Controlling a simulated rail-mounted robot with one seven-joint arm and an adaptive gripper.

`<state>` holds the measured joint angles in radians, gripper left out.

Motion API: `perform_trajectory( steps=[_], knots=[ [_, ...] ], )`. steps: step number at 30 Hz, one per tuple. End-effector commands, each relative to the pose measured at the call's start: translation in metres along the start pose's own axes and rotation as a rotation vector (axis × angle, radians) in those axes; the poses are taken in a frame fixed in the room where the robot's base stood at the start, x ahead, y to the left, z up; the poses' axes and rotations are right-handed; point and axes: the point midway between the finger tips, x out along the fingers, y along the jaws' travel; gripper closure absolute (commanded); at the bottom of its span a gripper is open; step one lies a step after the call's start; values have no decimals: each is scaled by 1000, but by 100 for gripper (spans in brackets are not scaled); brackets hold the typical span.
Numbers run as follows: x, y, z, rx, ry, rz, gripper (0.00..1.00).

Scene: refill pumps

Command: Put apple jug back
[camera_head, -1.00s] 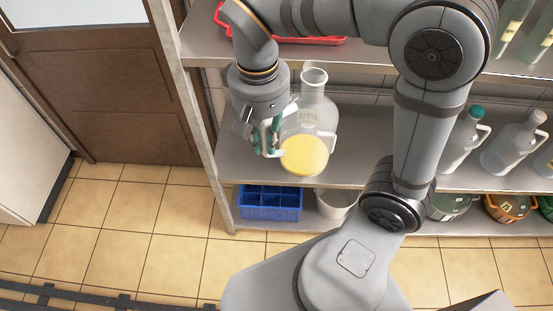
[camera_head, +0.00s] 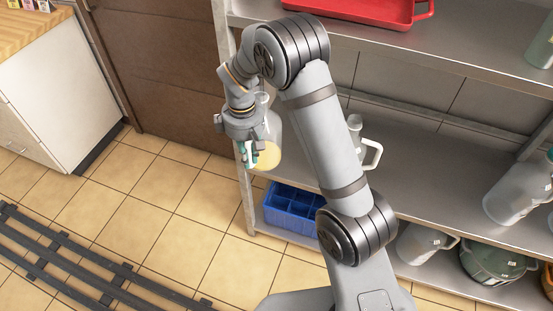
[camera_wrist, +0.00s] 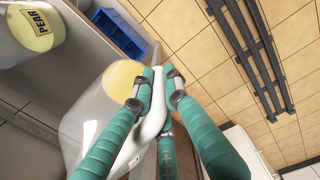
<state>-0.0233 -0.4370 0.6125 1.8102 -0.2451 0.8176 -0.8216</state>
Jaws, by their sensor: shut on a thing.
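My gripper (camera_head: 248,155) is shut on the white handle (camera_wrist: 150,118) of a clear jug (camera_head: 270,125) with a little yellow liquid in its bottom. The jug also shows in the wrist view (camera_wrist: 85,125), with its yellow bottom (camera_wrist: 122,74) toward the top. It is held near the left end of the shelving. Its label is not in sight, so I cannot read which juice it is. A second clear jug, marked PEAR (camera_wrist: 30,30), shows at the top left of the wrist view. A jug with a white handle (camera_head: 372,155) stands on the middle shelf, partly hidden behind my arm.
The middle shelf (camera_head: 430,185) has bare room right of my arm, up to a large bottle (camera_head: 515,195). A blue divided crate (camera_head: 292,210) and a white jug (camera_head: 422,243) are on the bottom shelf. A red tray (camera_head: 365,10) lies above. Dark rails (camera_head: 80,262) cross the floor.

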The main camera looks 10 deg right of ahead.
Motion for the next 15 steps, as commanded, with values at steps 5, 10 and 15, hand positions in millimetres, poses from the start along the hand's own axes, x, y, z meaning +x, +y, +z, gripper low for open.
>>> perform_trajectory(
  steps=[5,10,15],
  knots=[
    [22,39,9,5,-2,-1,100],
    [46,76,16,3,-1,0,100],
    [62,99,20,1,1,1,100]
  ],
)
